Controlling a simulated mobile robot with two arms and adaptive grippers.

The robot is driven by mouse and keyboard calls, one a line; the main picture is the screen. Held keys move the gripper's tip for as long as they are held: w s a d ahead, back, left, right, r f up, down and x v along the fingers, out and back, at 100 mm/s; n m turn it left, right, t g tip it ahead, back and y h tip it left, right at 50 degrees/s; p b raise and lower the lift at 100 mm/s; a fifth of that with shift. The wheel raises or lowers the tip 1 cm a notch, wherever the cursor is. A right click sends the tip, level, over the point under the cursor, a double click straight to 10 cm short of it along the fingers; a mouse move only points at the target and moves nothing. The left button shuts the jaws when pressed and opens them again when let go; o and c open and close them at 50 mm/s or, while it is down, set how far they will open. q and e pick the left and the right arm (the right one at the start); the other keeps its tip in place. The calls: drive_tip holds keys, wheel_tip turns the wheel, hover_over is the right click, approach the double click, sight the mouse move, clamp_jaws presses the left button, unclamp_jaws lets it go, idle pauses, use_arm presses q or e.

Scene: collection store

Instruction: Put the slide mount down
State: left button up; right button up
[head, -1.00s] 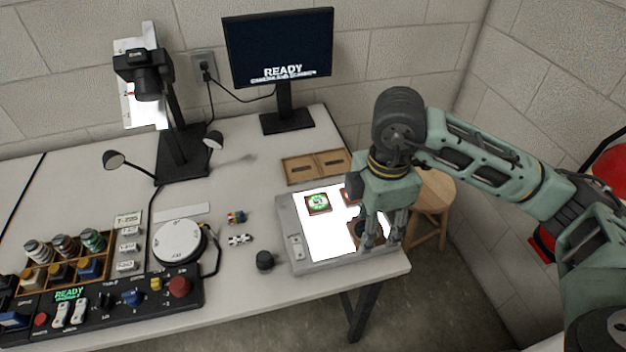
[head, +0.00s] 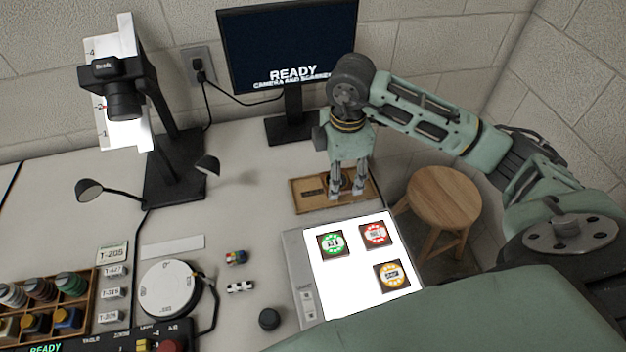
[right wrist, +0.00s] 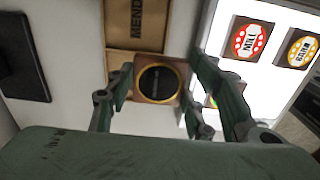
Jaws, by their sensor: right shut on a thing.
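My right gripper (head: 347,196) is shut on a slide mount, low over the wooden tray (head: 301,207). In the right wrist view the slide mount (right wrist: 158,83) is a brown square with a dark disc and an orange ring, between the two fingers (right wrist: 160,95). The tray (right wrist: 118,62) lies behind it, with a label partly reading "MEND". The fingers hide part of the tray in the head view, and I cannot tell whether the mount touches it. My left gripper is not in view.
The lit light box (head: 345,290) holds a green mount (head: 331,243), a red mount (head: 374,234) and an orange mount (head: 393,276). The monitor (head: 290,50) stands behind the tray. A wooden stool (head: 443,205) is at the right. The camera stand (head: 170,180) is at the left.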

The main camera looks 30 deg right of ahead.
sight(324, 174)
drive_tip(key=w+a+f, duration=0.2)
drive_tip(key=w, duration=0.1)
drive_tip(key=shift+w+a+f, duration=0.1)
drive_tip(key=shift+w+f, duration=0.05)
drive_tip(key=shift+w, duration=0.1)
drive_tip(key=shift+w+a+f+p, duration=0.2)
drive_tip(key=shift+w+a+f, duration=0.05)
drive_tip(key=shift+w+f, duration=0.2)
drive_tip(key=shift+w+a+f+p, duration=0.15)
drive_tip(key=shift+w+a+f, duration=0.05)
drive_tip(key=shift+w+f, duration=0.25)
wheel_tip(324, 174, down, 3)
drive_tip(key=shift+f+p, duration=0.1)
drive_tip(key=shift+p, duration=0.25)
drive_tip(key=shift+f, duration=0.4)
drive_tip(key=o, duration=1.2)
drive_tip(key=shift+c, duration=0.2)
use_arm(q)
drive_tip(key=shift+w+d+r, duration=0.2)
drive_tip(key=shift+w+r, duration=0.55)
